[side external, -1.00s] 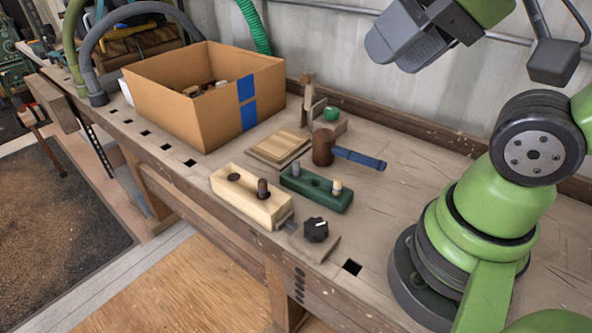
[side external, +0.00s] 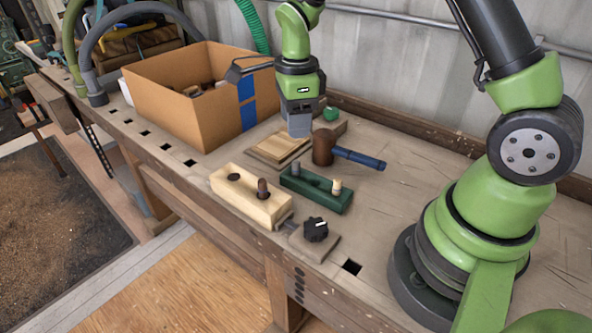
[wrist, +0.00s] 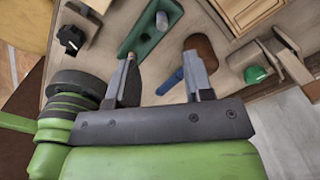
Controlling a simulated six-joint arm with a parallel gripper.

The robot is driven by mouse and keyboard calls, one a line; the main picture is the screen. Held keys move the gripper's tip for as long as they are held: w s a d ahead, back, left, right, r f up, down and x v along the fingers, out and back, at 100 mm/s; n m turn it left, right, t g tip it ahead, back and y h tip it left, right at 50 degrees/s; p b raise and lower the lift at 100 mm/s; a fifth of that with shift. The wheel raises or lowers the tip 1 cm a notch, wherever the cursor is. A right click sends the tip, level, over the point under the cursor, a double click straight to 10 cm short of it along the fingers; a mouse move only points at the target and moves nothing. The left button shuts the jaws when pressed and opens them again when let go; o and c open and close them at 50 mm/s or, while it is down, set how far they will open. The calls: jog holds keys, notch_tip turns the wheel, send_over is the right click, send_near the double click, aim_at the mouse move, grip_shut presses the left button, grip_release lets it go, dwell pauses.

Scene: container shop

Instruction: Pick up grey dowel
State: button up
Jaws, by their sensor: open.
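The grey dowel (side external: 296,170) stands upright in the left end of the green block (side external: 316,190). In the wrist view the grey dowel (wrist: 162,20) shows near the top middle, in the green block (wrist: 148,35), beyond the fingertips. A pale-topped dowel (side external: 337,187) stands at the block's right end.
A mallet (side external: 322,148) with a blue handle lies just behind the green block. A pale wooden block (side external: 247,196) with a brown dowel (side external: 262,187) is in front. A black knob (side external: 315,229), wooden boards (side external: 272,150), a green knob (side external: 331,114) and a cardboard box (side external: 172,107) surround it.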

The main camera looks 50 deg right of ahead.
send_over(296, 161)
jog(key=shift+m, duration=0.3)
jog(key=f, duration=0.5)
jog(key=shift+a, duration=0.2)
jog(key=shift+d+f, duration=0.15)
jog(key=shift+f, duration=2.85)
grip_shut()
